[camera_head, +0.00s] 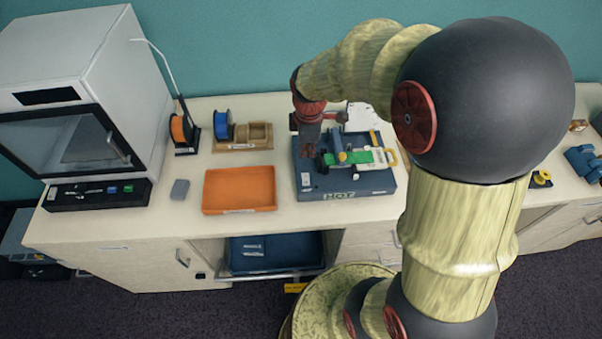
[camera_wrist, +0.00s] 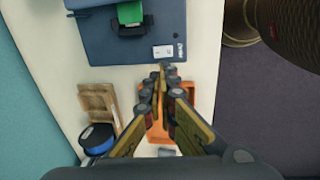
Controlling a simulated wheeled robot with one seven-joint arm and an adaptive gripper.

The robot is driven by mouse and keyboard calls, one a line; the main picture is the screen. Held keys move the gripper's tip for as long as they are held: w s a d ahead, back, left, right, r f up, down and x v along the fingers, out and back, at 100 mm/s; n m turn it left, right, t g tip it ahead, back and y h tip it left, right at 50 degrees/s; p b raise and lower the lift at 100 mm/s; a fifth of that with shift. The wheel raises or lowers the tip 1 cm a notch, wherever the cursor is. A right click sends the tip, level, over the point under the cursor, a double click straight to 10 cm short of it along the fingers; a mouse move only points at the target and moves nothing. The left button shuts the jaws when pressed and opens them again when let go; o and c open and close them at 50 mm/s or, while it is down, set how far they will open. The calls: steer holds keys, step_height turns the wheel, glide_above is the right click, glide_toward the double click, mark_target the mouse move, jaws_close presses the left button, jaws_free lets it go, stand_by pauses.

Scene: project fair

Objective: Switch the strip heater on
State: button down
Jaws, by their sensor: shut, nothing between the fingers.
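The strip heater appears to be the dark blue-grey box (camera_head: 373,186) with a "HOT" label on its front edge, on the bench in the head view. Its top carries a green piece, a yellow piece and other small parts. In the wrist view the box (camera_wrist: 97,45) fills the upper middle, with a small white plate (camera_wrist: 163,51) that looks like a switch near its lower right corner. My gripper (camera_head: 310,152) is over the left part of the box. In the wrist view my gripper (camera_wrist: 162,72) is shut and empty, its fingertips just below the white plate. I cannot tell whether they touch it.
An orange tray (camera_head: 240,189) lies left of the heater. A large white printer-like cabinet (camera_head: 75,70) stands at far left. My arm hides part of the bench's right side.

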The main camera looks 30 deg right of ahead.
steer(key=b, duration=0.2)
glide_toward(306, 177)
steer(key=f, duration=0.4)
steer(key=w+f, duration=0.1)
steer(key=f, duration=0.1)
steer(key=shift+d+f, duration=0.15)
steer(key=shift+f, duration=0.25)
steer(key=shift+w, duration=0.1)
steer(key=g+p, duration=0.1)
steer(key=p, duration=0.2)
steer(key=shift+w+d+f+g+y, duration=0.1)
steer(key=shift+w+f+g+y, duration=0.1)
steer(key=shift+f+g+y, duration=0.2)
steer(key=shift+w+f, duration=0.1)
steer(key=shift+f, duration=0.05)
steer(key=shift+f, duration=0.1)
